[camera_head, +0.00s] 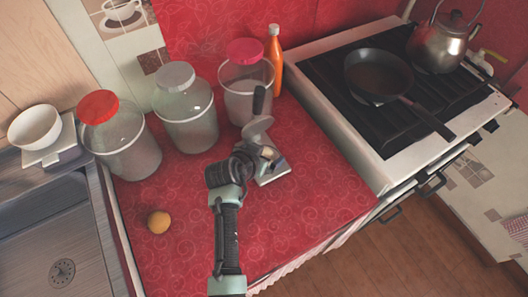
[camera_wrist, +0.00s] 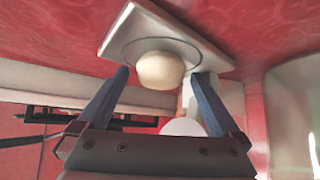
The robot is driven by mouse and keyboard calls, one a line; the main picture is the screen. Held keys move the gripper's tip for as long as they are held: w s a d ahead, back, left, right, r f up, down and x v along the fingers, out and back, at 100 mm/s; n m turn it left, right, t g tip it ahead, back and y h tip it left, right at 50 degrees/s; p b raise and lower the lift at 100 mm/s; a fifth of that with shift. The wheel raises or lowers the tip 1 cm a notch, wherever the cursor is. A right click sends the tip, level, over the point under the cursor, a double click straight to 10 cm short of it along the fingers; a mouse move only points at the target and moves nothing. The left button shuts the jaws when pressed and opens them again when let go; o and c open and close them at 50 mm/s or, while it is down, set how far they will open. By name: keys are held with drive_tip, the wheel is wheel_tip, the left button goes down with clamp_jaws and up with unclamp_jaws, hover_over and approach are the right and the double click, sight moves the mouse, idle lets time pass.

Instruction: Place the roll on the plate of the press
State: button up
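The press (camera_head: 257,128) stands on the red counter, its dark handle up and its round upper disc tilted open above a pale square base. In the wrist view the base plate (camera_wrist: 116,38) shows a round disc, and the cream roll (camera_wrist: 160,70) appears to rest on it. The roll also shows in the head view (camera_head: 269,153), partly hidden by my gripper (camera_head: 260,161). In the wrist view my gripper (camera_wrist: 161,75) has its blue fingers spread on both sides of the roll, with a visible gap at each side.
Lidded jars (camera_head: 187,112) stand behind and to the left of the press, with an orange bottle (camera_head: 275,57) behind. A yellow fruit (camera_head: 158,222) lies at front left. A stove with a pan (camera_head: 378,75) is right. The counter's front right is clear.

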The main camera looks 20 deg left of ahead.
drive_tip(key=shift+s+r, duration=0.15)
drive_tip(key=shift+r, duration=0.15)
drive_tip(key=p+v, duration=0.1)
drive_tip(key=v, duration=1)
drive_tip(key=shift+s+r, duration=0.2)
drive_tip(key=w+d+r+t+y, duration=0.1)
drive_tip(key=w+d+r+t, duration=0.15)
drive_tip(key=r, duration=0.85)
drive_tip(key=w+d+r+t, duration=0.2)
drive_tip(key=w+r+t, duration=0.15)
drive_tip(key=r, duration=0.75)
drive_tip(key=w+d+r+t+y, duration=0.1)
drive_tip(key=w+d+r+t, duration=0.2)
drive_tip(key=r, duration=0.8)
drive_tip(key=s+d+r+t, duration=0.3)
drive_tip(key=s+r, duration=0.1)
drive_tip(key=r, duration=0.5)
drive_tip(key=s+d+r+t+h, duration=0.1)
drive_tip(key=s+d+r+t, duration=0.2)
drive_tip(key=r, duration=0.6)
drive_tip(key=s+d+r+t, duration=0.3)
drive_tip(key=s+r, duration=0.3)
drive_tip(key=r, duration=0.3)
drive_tip(key=shift+d+n, duration=0.2)
drive_tip(key=shift+n, duration=0.2)
